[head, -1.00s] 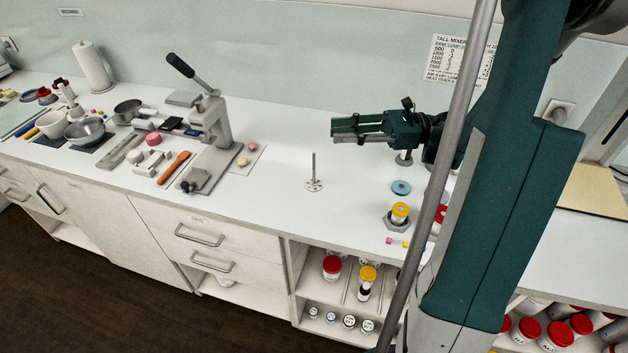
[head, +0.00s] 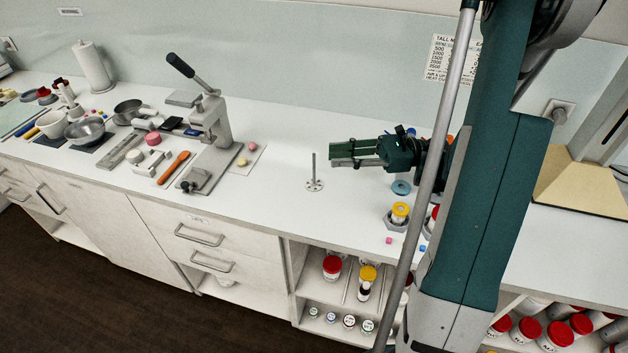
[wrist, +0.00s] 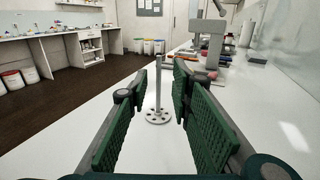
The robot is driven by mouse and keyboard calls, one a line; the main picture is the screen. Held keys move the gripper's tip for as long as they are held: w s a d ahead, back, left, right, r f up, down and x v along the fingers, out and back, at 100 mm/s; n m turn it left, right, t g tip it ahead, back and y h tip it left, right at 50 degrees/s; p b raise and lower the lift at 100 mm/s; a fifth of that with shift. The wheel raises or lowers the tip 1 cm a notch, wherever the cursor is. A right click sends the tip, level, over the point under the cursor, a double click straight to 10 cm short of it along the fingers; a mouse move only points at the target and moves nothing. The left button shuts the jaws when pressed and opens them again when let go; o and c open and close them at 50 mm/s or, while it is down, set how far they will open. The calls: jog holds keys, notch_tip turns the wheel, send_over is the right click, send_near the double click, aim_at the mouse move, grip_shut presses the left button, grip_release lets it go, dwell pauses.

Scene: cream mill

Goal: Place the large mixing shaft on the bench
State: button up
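The large mixing shaft (head: 314,172) is a thin grey rod on a round perforated disc. It stands upright on the white bench (head: 275,200), with its disc on the bench top. My gripper (head: 331,155) is horizontal above the bench, just right of the shaft, its fingers pointing left. In the wrist view the shaft (wrist: 158,100) appears ahead, in the gap between the two green finger pads. The gripper (wrist: 159,85) is open and empty, and it looks apart from the shaft.
A lever press (head: 212,125) stands on the bench left of the shaft. A yellow-lidded jar (head: 400,211) and a blue ring (head: 401,187) are at the right, near my arm. Bowls and tools fill the far left. The bench around the shaft is clear.

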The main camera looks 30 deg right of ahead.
aim_at(314, 170)
jog(key=shift+x, duration=1.2)
jog(key=shift+a, duration=0.1)
jog(key=b+x, duration=0.1)
jog(key=x, duration=0.4)
jog(key=shift+s+b, duration=0.1)
jog(key=shift+b, duration=0.2)
grip_shut()
